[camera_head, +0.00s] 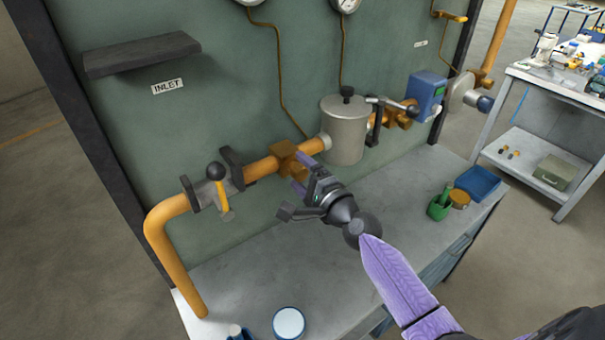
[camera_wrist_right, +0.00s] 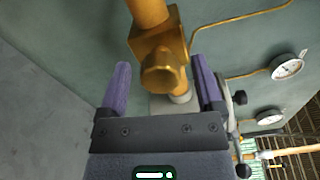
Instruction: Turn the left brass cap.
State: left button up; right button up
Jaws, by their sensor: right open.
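The left brass cap (camera_wrist_right: 162,80) is a hexagonal plug on the brass fitting (camera_head: 283,149) in the yellow pipe, left of the grey canister. The fitting also shows in the right wrist view (camera_wrist_right: 150,42). In the head view the cap is largely hidden by my right gripper (camera_head: 302,172). That gripper is open and faces the cap. In the right wrist view its purple fingers (camera_wrist_right: 160,68) stand on either side of the cap, with visible gaps; contact is not seen. My left gripper is not in view.
A valve with a yellow handle (camera_head: 222,193) stands left of the fitting. The grey canister (camera_head: 345,130) stands close on the right. A blue box (camera_head: 426,92) and another brass fitting (camera_head: 400,115) are farther right. The grey bench top (camera_head: 330,240) below is mostly clear.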

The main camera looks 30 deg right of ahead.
jog(key=s+d, duration=0.1)
jog(key=s, duration=0.8)
jog(key=shift+s+d, duration=0.2)
jog(key=shift+s, duration=0.2)
